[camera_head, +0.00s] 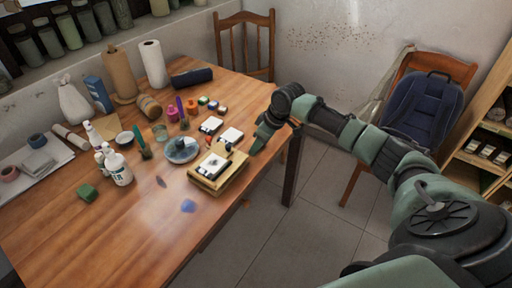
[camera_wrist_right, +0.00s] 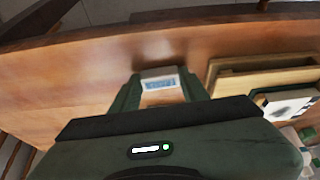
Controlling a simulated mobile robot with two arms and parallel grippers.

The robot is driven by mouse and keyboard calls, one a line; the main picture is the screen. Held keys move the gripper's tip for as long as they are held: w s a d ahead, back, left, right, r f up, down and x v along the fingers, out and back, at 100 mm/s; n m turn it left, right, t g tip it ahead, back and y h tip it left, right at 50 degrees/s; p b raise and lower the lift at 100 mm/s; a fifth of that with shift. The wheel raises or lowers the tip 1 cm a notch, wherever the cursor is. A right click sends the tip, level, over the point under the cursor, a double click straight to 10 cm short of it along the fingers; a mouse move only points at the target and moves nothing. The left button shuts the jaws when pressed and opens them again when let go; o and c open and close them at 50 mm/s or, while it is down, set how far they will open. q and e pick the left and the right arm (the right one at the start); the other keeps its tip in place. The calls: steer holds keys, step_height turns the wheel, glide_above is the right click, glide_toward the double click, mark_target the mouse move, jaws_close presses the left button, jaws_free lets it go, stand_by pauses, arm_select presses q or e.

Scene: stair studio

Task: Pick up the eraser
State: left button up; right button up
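The eraser is the small white block with a blue printed label (camera_wrist_right: 158,82) in the right wrist view, over or on the wooden table near its edge. My right gripper (camera_wrist_right: 160,86) has one finger on each side of it, and the block fills the gap at the tips. I cannot tell whether the fingers press on it or only stand around it. In the head view my right gripper (camera_head: 258,145) points down at the table's right edge, beside the wooden box, and hides the eraser. My left gripper is not in view.
The wooden table (camera_head: 120,230) is crowded at the back with bottles, rolls and jars. A wooden box (camera_head: 219,184) with a black-and-white item stands close beside my right gripper. A blue bowl (camera_head: 181,150) lies further left. The table's front is mostly clear.

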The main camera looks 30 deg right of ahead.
step_height(320, 180, up, 20)
stand_by(0.7)
